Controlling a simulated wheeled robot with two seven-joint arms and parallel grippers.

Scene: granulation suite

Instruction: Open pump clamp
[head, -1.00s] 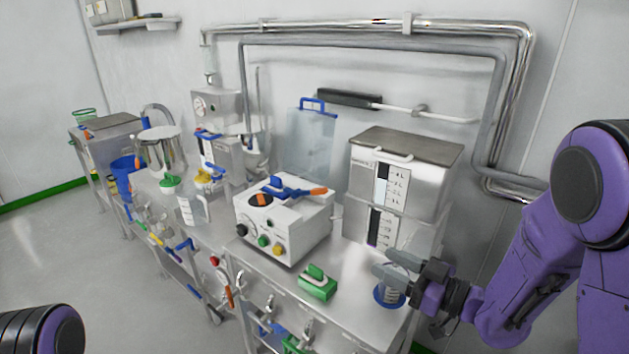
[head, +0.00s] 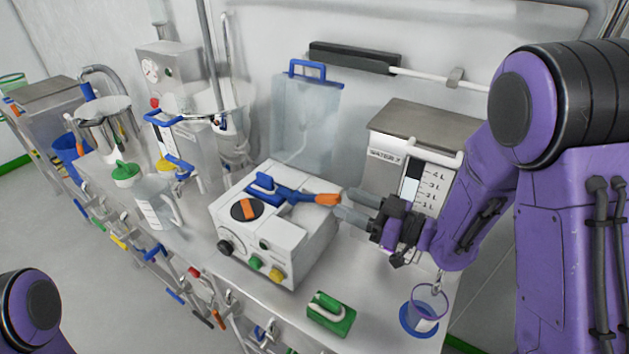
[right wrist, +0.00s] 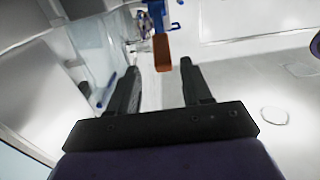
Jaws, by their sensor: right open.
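The white pump (head: 262,245) stands on the steel bench. Its clamp lever (head: 290,195) lies low across the top, blue with an orange tip (head: 327,199) pointing right. My right gripper (head: 348,205) is open just right of the orange tip, with its fingers pointing left at it. In the right wrist view, the orange tip (right wrist: 161,52) shows ahead between the two open fingers (right wrist: 159,70), and the blue lever part (right wrist: 157,18) is beyond it. Whether a finger touches the tip cannot be told. My left gripper is not in view.
A steel tank with a level scale (head: 425,130) stands behind my right gripper. A green block (head: 331,316) and a blue-based cup (head: 420,318) are at the front right. A clear jug (head: 157,207) stands left of the pump. A clear panel (head: 305,120) is behind it.

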